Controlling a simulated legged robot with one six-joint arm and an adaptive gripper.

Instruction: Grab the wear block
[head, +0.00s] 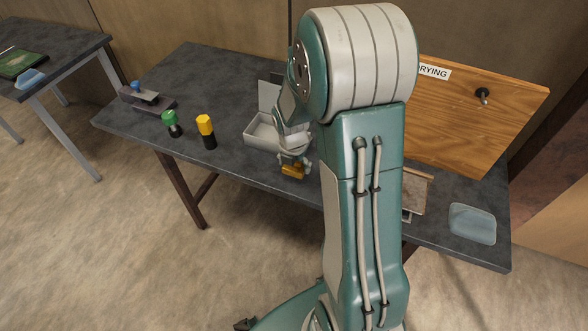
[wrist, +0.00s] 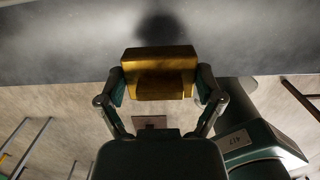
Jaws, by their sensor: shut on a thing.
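The wear block (wrist: 160,72) is a golden-yellow, blocky piece with a step on its face. In the wrist view my gripper (wrist: 160,88) is shut on it, with one finger on each side. In the head view the block (head: 292,171) shows as a small amber piece at the tips of my gripper (head: 293,164), near the front edge of the dark table. A dark shadow lies on the table top beyond the block in the wrist view. My arm hides part of the table in the head view.
An open grey box (head: 262,134) stands just behind my gripper on the dark table (head: 225,82). Yellow-topped (head: 206,132) and green-topped (head: 171,123) items stand to its left. A wooden board (head: 470,115), a framed tray (head: 414,192) and a bluish dish (head: 472,223) are at right.

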